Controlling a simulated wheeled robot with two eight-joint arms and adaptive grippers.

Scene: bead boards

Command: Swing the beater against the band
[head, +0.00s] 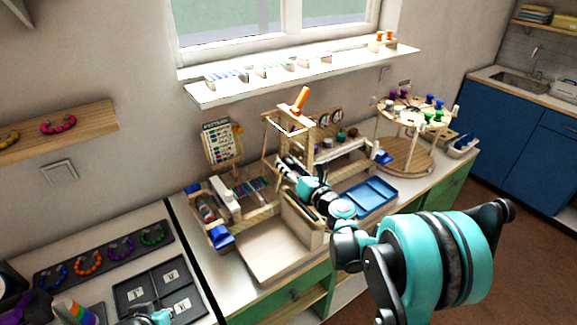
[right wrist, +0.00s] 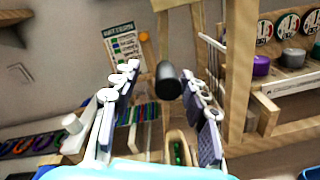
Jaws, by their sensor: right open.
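A wooden frame (head: 290,127) with an orange handle (head: 299,100) stands on the middle of the bench; it appears to be the beater. Coloured strips, apparently the band (head: 252,187), lie left of it; they also show in the right wrist view (right wrist: 140,113). My right gripper (head: 283,166) is at the frame's front. In the right wrist view its fingers (right wrist: 157,112) are spread apart, with a dark round knob (right wrist: 168,82) showing between them, not clasped. What the knob joins is hidden. My left gripper's fingers are not visible.
A blue tray (head: 370,196) lies right of my right gripper. A round wooden stand with coloured pegs (head: 408,150) is behind it. A pattern board (head: 222,145) stands at the back left. A bare pale board (head: 268,252) lies at the front.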

